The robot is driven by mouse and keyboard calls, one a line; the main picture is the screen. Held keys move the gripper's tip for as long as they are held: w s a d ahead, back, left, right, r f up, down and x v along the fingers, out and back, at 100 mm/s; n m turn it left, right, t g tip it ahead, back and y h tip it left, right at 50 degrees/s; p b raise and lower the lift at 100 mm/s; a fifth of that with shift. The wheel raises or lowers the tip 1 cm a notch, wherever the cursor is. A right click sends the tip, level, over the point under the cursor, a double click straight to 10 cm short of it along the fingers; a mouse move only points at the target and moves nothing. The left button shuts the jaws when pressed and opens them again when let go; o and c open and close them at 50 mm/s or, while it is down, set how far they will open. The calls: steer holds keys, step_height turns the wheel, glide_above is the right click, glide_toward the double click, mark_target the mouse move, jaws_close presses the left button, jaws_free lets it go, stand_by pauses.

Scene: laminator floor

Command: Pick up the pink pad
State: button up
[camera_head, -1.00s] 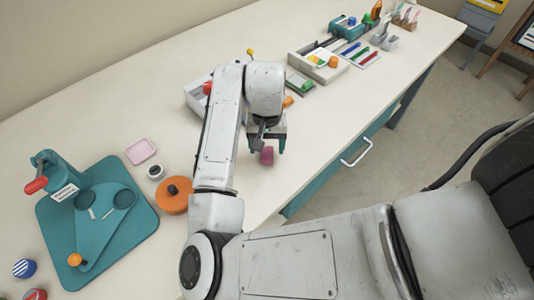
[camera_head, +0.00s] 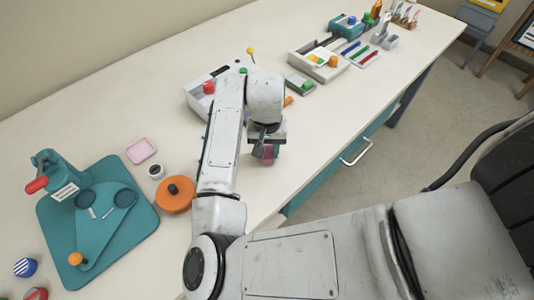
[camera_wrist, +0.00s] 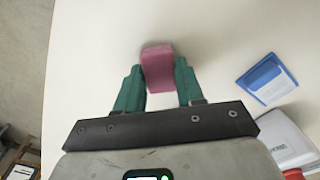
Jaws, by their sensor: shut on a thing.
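The pink pad (camera_wrist: 158,68) is a small pink block between the two teal fingers of my gripper (camera_wrist: 159,84) in the wrist view. The fingers touch its two sides and are shut on it. In the head view the pink pad (camera_head: 268,153) shows at the tips of my gripper (camera_head: 267,152), over the worktop near its front edge. Part of the pad is hidden by the fingers. I cannot tell whether its underside touches the table.
A white device with a red knob (camera_head: 209,88) stands behind my arm. A green pad box (camera_head: 300,85) and a grey tray (camera_head: 318,62) lie farther back. An orange disc (camera_head: 175,196) and a teal press (camera_head: 110,225) are at left. The worktop (camera_head: 330,115) right of my gripper is clear.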

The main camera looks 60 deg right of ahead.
steer(key=shift+c, duration=1.1)
steer(key=shift+r, duration=0.15)
steer(key=shift+r, duration=0.7)
steer(key=s+r+p, duration=0.1)
steer(key=s+r, duration=1)
steer(key=s, duration=0.3)
steer(key=shift+d+r, duration=0.2)
steer(key=shift+d, duration=0.05)
